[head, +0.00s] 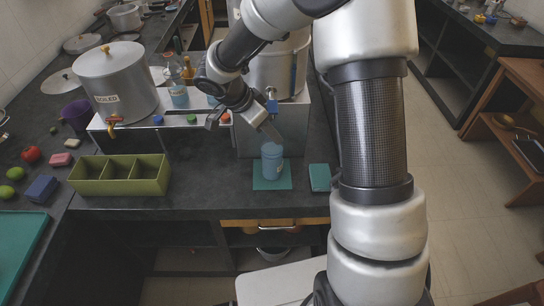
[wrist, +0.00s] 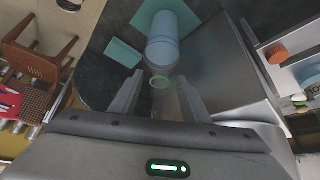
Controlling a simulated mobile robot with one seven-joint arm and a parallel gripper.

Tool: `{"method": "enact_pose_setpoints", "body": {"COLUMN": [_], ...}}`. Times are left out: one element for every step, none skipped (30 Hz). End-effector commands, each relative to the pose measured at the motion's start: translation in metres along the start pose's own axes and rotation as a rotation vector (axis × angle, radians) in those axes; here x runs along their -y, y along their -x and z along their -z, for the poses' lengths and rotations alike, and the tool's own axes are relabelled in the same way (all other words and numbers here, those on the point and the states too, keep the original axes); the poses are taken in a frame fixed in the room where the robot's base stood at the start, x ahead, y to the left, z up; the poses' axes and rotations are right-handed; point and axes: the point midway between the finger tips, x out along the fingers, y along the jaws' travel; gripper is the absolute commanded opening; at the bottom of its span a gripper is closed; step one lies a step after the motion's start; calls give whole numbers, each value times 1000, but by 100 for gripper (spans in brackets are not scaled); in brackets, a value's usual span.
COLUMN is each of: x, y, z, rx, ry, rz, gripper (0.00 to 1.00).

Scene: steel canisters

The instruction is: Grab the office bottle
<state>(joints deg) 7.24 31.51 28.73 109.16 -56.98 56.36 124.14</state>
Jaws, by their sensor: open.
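A blue, see-through bottle (head: 272,164) stands upright on a teal mat (head: 286,183) at the front of the dark counter; I cannot read a label on it. In the wrist view the bottle (wrist: 163,48) lies just beyond the fingertips, with a pale green ring near its upper end. My gripper (head: 241,124) is open, above and to the left of the bottle in the head view. In the wrist view the open fingers (wrist: 160,92) flank the line to the bottle's top, with nothing clamped. How far the fingers are from it is hard to tell.
A steel shelf edge (head: 170,128) runs behind, with a large pot (head: 117,85) and other bottles (head: 179,92) on it. A green divided box (head: 120,186) stands left. A small teal block (head: 319,177) lies right of the mat. Counter left of the mat is clear.

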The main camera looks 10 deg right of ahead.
Motion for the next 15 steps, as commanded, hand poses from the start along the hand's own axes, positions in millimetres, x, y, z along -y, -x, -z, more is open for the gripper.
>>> {"method": "enact_pose_setpoints", "body": {"x": [0,0,0,0,0,0,0,0,0,0,0,0,0,0,0], "y": [0,0,0,0,0,0,0,0,0,0,0,0,0,0,0], "z": [0,0,0,0,0,0,0,0,0,0,0,0,0,0,0], "rx": [0,0,0,0,0,0,0,0,0,0,0,0,0,0,0], "ry": [0,0,0,0,0,0,0,0,0,0,1,1,1,1,1], "rz": [0,0,0,0,0,0,0,0,0,0,0,0,0,0,0], "gripper": [42,42,42,39,34,27,22,17,10,5,0,0,0,0,0]}}
